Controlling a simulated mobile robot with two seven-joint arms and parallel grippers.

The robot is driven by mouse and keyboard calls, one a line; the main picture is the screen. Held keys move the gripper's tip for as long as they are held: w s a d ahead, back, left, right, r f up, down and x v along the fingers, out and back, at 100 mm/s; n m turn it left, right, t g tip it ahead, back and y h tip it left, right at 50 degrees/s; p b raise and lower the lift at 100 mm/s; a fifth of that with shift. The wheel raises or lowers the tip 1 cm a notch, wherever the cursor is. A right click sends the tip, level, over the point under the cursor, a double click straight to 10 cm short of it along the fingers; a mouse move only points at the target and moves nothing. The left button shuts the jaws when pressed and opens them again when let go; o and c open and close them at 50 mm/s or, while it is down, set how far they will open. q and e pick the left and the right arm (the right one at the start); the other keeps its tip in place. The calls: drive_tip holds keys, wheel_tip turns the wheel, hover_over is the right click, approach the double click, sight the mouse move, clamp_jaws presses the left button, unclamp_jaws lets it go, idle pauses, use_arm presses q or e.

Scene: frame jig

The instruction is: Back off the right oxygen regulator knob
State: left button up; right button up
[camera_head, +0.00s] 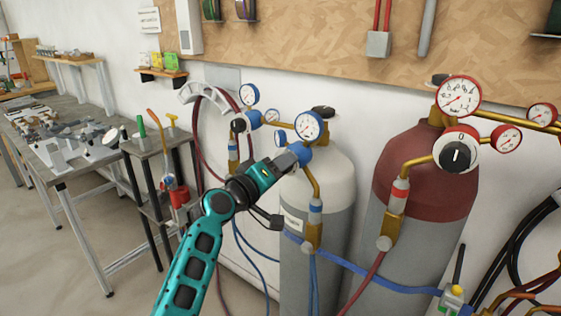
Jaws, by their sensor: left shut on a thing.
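My left gripper (292,157) reaches up from the lower middle on a teal arm. Its grey fingers are shut on the blue right oxygen regulator knob (303,152), just below a white gauge with a blue rim (308,125). The fingers hide part of the knob. The regulator sits in front of a grey cylinder with a white shoulder (330,172). A second blue-rimmed gauge (249,94) and another regulator with a blue body (253,119) stand to the left, clear of the gripper. My right gripper is not in view.
A red-shouldered cylinder (423,178) stands to the right with red-rimmed gauges (459,95) and a white dial with a black knob (457,155). A blue strap (370,272) crosses the cylinders. Hoses hang around them. A workbench (62,165) and small stand (150,146) are at left.

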use_arm(q)
drive_tip(key=n, duration=0.5)
drive_tip(key=shift+n, duration=0.3)
drive_tip(key=n, duration=0.5)
drive_tip(key=shift+n, duration=0.3)
drive_tip(key=o, duration=1.1)
drive_tip(key=shift+c, duration=0.2)
